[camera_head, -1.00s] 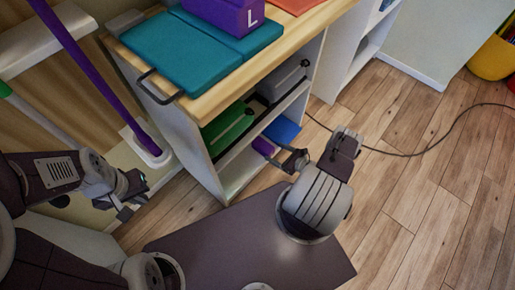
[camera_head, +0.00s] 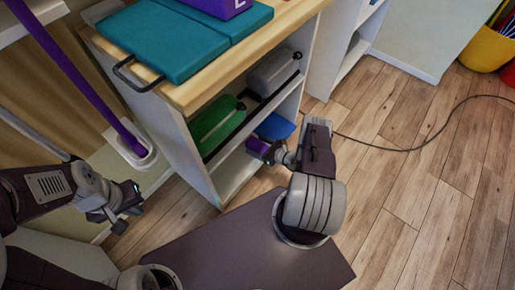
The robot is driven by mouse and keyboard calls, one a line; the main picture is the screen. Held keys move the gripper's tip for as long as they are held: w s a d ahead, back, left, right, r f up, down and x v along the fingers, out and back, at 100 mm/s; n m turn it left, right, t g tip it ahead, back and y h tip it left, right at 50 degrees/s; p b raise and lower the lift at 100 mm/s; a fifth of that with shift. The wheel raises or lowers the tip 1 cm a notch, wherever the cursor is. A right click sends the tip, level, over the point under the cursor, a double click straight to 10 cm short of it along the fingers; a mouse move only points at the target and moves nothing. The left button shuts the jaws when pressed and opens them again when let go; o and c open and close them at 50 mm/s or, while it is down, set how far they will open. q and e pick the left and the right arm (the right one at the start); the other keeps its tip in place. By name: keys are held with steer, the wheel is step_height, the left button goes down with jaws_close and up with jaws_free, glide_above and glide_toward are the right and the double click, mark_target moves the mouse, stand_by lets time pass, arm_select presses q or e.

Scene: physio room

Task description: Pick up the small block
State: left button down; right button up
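A small purple block (camera_head: 257,146) lies on the lower shelf of the white cabinet, near its open front. My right gripper (camera_head: 268,154) reaches into the shelf opening from the right and is at the block's right side. Its fingers are small and partly merge with the block, so I cannot tell whether they are apart or closed on it. A larger purple block with a white letter (camera_head: 222,5) sits on top of the cabinet, cut by the upper edge. My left gripper (camera_head: 128,213) is at the left, away from the blocks, with nothing visible in it. Its finger gap is unclear.
A blue item (camera_head: 275,127) lies beside the small block. Green (camera_head: 216,122) and grey (camera_head: 273,72) rolls fill the shelf above. Teal pads (camera_head: 180,45) cover the cabinet top. A purple pole (camera_head: 75,75) stands left. A cable (camera_head: 430,140) crosses open floor at right.

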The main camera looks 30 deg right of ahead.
mark_target(257, 144)
steer(key=c, duration=1.2)
step_height(257, 144, up, 5)
steer(key=p, duration=0.4)
steer(key=shift+f, duration=0.1)
steer(key=p+v, duration=0.3)
steer(key=v, duration=0.3)
steer(key=r+p+v, duration=0.1)
steer(key=p+v, duration=0.2)
steer(key=v, duration=0.4)
steer(key=shift+w+a+r, duration=0.1)
steer(key=shift+w+r, duration=0.05)
steer(key=shift+r, duration=0.05)
